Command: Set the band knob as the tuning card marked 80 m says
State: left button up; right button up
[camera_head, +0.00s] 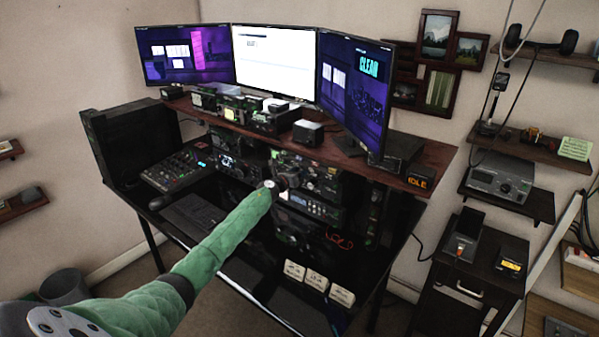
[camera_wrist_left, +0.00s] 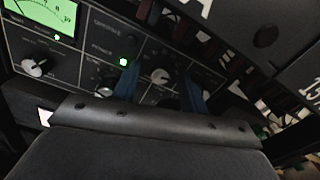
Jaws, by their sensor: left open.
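My left gripper (camera_head: 282,181) reaches the front of the radio stack (camera_head: 308,175) under the desk shelf. In the left wrist view its two blue fingers (camera_wrist_left: 162,80) are apart in front of a dark panel with knobs. Another knob (camera_wrist_left: 37,68) sits left of the fingers, under a green lit meter (camera_wrist_left: 42,17). I cannot tell which is the band knob. Three pale cards (camera_head: 316,280) stand at the desk's front edge; their writing is too small to read. My right gripper is not in view.
Three monitors (camera_head: 274,62) stand on the wooden shelf (camera_head: 365,165) above the radios. A mixer (camera_head: 175,170) and keyboard (camera_head: 195,213) lie left of my arm. A red cable (camera_head: 338,240) lies on the desk at right. In the wrist view, a dark lettered panel fills the upper right.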

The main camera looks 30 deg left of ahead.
pick_arm(q)
grip_shut()
